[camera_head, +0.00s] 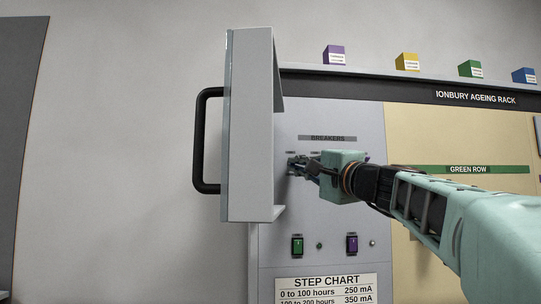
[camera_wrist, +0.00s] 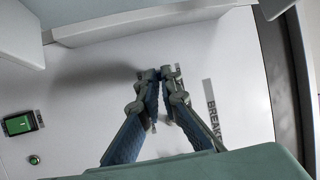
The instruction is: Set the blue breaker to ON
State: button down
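My gripper (camera_head: 292,165) is at the upper part of the breaker panel (camera_head: 345,125), below the BREAKERS label (camera_head: 327,138) and beside the open cabinet door. In the wrist view its fingertips (camera_wrist: 160,74) are together, or nearly so, close to the white panel face. I see nothing clearly held between them. No blue breaker can be made out in either view. The gripper and wrist cover part of the breaker row, and small parts of fittings show around the fingers. Whether the fingertips touch anything is unclear.
The cabinet door (camera_head: 251,130) stands open just left of my gripper, with a black handle (camera_head: 202,140). A green switch (camera_head: 297,245) and a purple switch (camera_head: 352,244) sit lower on the panel. Several coloured boxes, including a blue box (camera_head: 524,75), stand on top.

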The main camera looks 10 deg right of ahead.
jog(key=shift+r+m+g+h+p, duration=0.5)
jog(key=shift+r+g+h+p, duration=0.2)
jog(key=shift+g+p, duration=0.3)
jog(key=shift+r+m+g+h, duration=0.15)
jog(key=shift+r+m+g, duration=0.1)
jog(key=shift+g, duration=0.35)
jog(key=shift+r+m+g+h, duration=0.15)
jog(key=shift+m+g, duration=0.1)
jog(key=shift+g, duration=0.35)
jog(key=shift+r+m+g, duration=0.25)
jog(key=shift+m+g, duration=0.05)
jog(key=shift+g, duration=0.4)
jog(key=c, duration=2.2)
grip_release()
jog(key=shift+w, duration=0.1)
jog(key=shift+o, duration=0.2)
jog(key=v, duration=1.2)
jog(key=shift+a, duration=0.15)
